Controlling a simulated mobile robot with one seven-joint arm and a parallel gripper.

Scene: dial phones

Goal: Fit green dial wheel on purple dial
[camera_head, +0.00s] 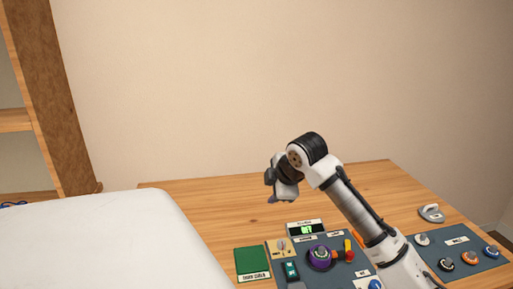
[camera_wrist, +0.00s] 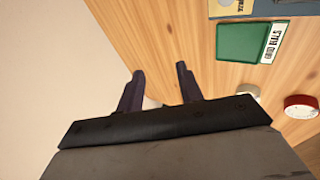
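The purple dial (camera_head: 320,257) sits on the dark panel on the table in the head view, with a dark centre. I cannot make out a separate green dial wheel for sure in either view. My gripper (camera_head: 273,198) is raised above the table, up and to the left of the purple dial. In the wrist view its two dark fingers (camera_wrist: 159,78) stand apart, with wood table beyond the gap. A pale patch shows low behind the fingers, and I cannot tell what it is.
A green labelled mat (camera_head: 252,263) lies left of the panel (camera_head: 340,272). A second panel with several knobs (camera_head: 470,257) and a grey object (camera_head: 431,213) are at the right. The wrist view shows a red round thing (camera_wrist: 300,106) and a whitish one (camera_wrist: 248,92). The back table is clear.

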